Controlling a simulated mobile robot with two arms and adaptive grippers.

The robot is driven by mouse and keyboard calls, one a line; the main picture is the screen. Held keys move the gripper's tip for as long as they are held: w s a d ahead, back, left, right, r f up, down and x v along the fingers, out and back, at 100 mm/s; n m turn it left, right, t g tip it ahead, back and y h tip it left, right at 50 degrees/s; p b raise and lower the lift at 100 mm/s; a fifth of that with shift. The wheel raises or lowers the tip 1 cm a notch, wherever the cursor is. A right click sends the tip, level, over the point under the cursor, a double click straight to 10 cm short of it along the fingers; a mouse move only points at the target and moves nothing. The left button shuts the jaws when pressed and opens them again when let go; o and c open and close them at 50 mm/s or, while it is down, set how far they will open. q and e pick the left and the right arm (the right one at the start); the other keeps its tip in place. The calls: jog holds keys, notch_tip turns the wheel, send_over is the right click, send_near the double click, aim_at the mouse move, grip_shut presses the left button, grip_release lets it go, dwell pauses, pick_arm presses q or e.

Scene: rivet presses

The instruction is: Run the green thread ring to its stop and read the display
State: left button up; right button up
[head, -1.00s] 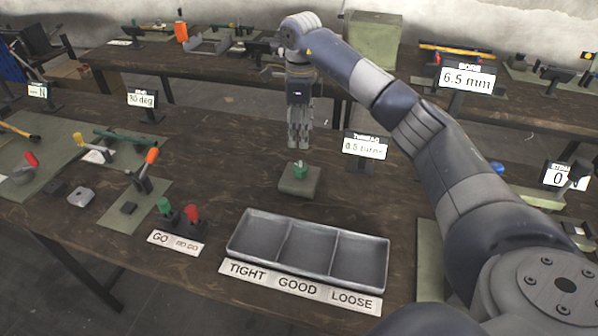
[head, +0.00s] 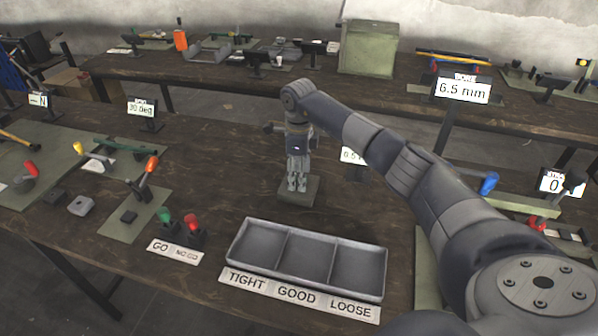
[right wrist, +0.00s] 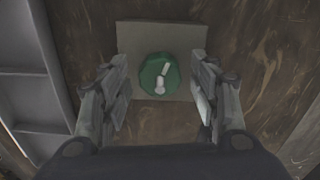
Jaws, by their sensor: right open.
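The green thread ring (right wrist: 160,76) sits on a flat grey-beige block (right wrist: 190,35) in the right wrist view, with a pale mark across its top. My right gripper (right wrist: 161,100) is open, with one finger on each side of the ring and a gap to it on both sides. In the head view my right gripper (head: 297,186) points down over the block (head: 298,199) and hides the ring. The display (head: 350,155) behind it is partly covered by my right arm; only "0.5" can be read. My left gripper is not in view.
A grey three-part tray (head: 307,257) labelled TIGHT, GOOD, LOOSE stands in front of the block. Left of it are green and red GO/NO GO gauges (head: 192,223) and a lever fixture (head: 148,176). Bare table lies left of the block.

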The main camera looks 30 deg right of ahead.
jog(key=c, duration=1.1)
jog(key=shift+o, duration=0.2)
jog(key=shift+m, duration=0.3)
jog(key=m, duration=0.2)
jog(key=shift+m, duration=0.3)
jog(key=m, duration=0.4)
jog(key=shift+m+p, duration=0.3)
jog(key=shift+p, duration=0.1)
jog(key=m, duration=0.4)
jog(key=shift+m+p, duration=0.3)
jog(key=shift+p, duration=0.1)
jog(key=m, duration=0.3)
jog(key=shift+m+p, duration=0.4)
